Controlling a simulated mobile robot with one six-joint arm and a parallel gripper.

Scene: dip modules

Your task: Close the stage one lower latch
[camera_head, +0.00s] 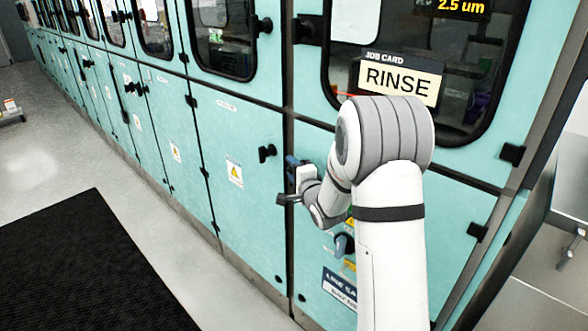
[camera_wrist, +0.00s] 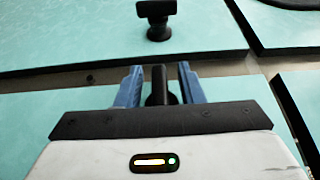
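My gripper (camera_head: 293,163) is at the lower teal panel below the RINSE window, just right of the vertical seam. In the wrist view my gripper (camera_wrist: 161,68) has its two blue fingers on either side of a black latch handle (camera_wrist: 158,86), with narrow gaps seeming to show beside it. Contact cannot be made out. In the head view this latch is hidden by my gripper and wrist. A second black latch (camera_head: 266,152) is on the lower door left of the seam; it also shows at the top of the wrist view (camera_wrist: 157,20). No label names stage one.
The RINSE job card (camera_head: 399,78) is on the upper right window. A black latch (camera_head: 307,29) sits at that upper door's left edge. A row of teal cabinets runs back left. A black mat (camera_head: 80,265) lies on the open grey floor.

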